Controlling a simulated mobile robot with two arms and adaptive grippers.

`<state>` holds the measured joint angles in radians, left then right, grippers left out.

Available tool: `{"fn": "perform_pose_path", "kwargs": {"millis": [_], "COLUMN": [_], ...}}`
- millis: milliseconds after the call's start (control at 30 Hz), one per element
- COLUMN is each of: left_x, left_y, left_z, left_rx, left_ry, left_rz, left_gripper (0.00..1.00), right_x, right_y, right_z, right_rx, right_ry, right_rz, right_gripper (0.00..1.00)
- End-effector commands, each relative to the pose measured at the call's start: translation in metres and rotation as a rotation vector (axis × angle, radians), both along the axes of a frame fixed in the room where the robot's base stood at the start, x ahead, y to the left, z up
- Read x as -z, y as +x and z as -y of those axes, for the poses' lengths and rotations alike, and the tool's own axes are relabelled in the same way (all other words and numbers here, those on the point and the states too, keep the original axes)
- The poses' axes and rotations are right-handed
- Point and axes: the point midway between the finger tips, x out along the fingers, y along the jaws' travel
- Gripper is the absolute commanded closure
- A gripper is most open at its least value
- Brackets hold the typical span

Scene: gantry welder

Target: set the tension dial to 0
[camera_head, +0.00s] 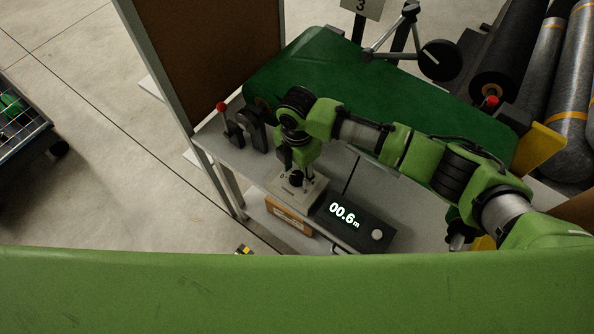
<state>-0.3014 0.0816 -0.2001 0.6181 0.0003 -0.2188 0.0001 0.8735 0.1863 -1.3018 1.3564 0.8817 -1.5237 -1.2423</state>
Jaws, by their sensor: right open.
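The tension dial (296,180) is a small black knob on top of a light grey box (312,194) on the grey bench. A small "0" mark shows on the box, left of the knob. Which way the knob points is too small to tell. My right arm reaches in from the right, and its gripper (299,171) points down right over the dial. It is open. The fingers and wrist hide part of the knob and the box's back; I cannot tell whether they touch the knob. My left gripper is not in view.
A black display (355,222) reading 00.6 m sits right of the box. A red-knobbed lever (222,108) stands at the bench's left. A green belt (385,92) lies behind, with dark rolls (512,62) at far right. A brown box (289,215) sits below.

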Motion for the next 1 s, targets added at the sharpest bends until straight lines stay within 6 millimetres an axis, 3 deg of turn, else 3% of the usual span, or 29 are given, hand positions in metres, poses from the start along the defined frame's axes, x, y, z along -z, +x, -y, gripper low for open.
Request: {"fn": "perform_pose_path", "kwargs": {"millis": [533, 700, 1000], "left_x": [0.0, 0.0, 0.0], "left_y": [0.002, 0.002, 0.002], "left_z": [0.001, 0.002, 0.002], "left_rx": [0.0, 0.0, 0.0], "left_ry": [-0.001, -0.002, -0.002], "left_rz": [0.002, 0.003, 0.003], "left_gripper": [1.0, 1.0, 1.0], "right_x": [-0.102, -0.114, -0.116], "right_y": [0.001, 0.0, 0.0], "right_z": [-0.001, -0.001, -0.001], "right_rx": [-0.002, -0.001, -0.001], "right_ry": [0.001, 0.001, 0.001], "right_rz": [0.004, 0.001, 0.001], "right_gripper": [0.57, 0.57, 0.57]}}
